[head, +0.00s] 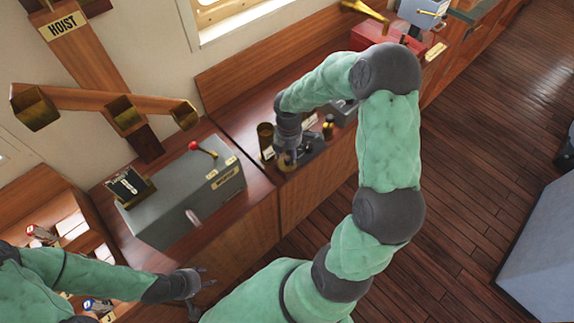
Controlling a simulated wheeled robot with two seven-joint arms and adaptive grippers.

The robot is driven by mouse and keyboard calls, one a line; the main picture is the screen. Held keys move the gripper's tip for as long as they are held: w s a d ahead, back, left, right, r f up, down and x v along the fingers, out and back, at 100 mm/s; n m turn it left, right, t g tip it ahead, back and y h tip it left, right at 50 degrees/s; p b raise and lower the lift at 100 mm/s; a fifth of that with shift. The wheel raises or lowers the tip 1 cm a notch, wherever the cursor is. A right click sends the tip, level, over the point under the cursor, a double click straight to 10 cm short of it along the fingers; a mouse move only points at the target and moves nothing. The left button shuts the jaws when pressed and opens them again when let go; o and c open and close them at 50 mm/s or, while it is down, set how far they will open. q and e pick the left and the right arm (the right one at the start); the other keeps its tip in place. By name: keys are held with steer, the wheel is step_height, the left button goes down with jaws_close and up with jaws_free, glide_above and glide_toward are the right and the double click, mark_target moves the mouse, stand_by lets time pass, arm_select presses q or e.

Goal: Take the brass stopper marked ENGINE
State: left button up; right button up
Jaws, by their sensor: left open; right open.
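Small brass pieces stand on the wooden counter (235,122) around my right gripper (287,161). One is a brass cylinder (265,135) just left of the gripper, with a small pale label (268,153) by it. Another is a small brass piece (328,127) to its right, near another pale label (310,118). The lettering is too small to read, so I cannot tell which is marked ENGINE. My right gripper points down, open, among these pieces and partly hides what lies under it. My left gripper (196,288) is open, low in front of the cabinets, away from the brass.
A grey box (185,195) with a red-knobbed lever (203,148) stands left of the brass pieces. A wooden beam with brass cups (125,112) and a HOIST sign (62,26) rises at left. A red box (400,45) sits further back.

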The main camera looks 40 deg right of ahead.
mark_target(288, 159)
steer(key=f, duration=0.2)
steer(key=f+b, duration=0.1)
steer(key=f, duration=0.2)
steer(key=shift+w+d+f+b, duration=0.1)
steer(key=shift+w+f+b, duration=0.2)
steer(key=shift+w, duration=0.05)
steer(key=shift+r, duration=0.1)
jaws_close()
